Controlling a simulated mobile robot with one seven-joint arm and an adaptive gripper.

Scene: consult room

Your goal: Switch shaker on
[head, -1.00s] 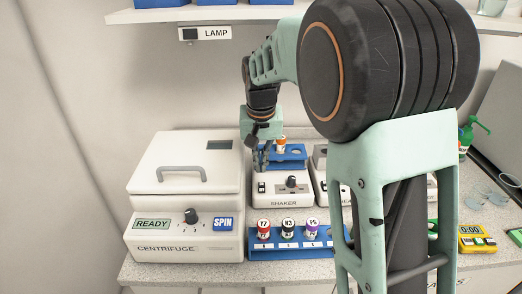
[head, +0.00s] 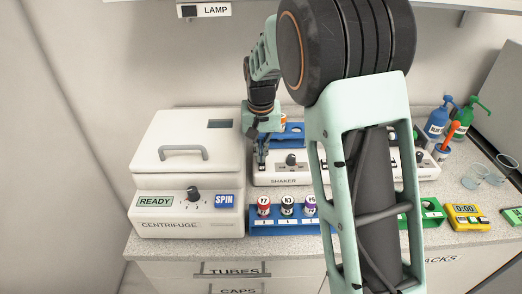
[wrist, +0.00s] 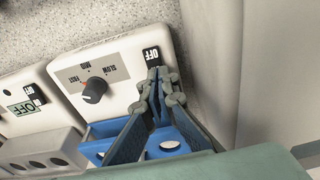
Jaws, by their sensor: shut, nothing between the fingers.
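The white shaker (head: 284,181) stands at the back of the bench, right of the centrifuge. In the wrist view its panel (wrist: 118,66) shows a black knob (wrist: 95,90) with SLOW, MID and FAST marks, and a small switch (wrist: 152,57) marked OFF. My gripper (head: 262,163) points down at the left end of the shaker. In the wrist view my gripper (wrist: 160,76) is shut and empty, its tips right by the switch and partly covering it. I cannot tell whether they touch it.
The centrifuge (head: 187,215) with READY and SPIN labels stands at left. A blue rack (head: 283,229) with several capped tubes is in front of the shaker. Another device with an OFF label (wrist: 22,107) adjoins it. Bottles (head: 437,122) and a timer (head: 466,216) are at right.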

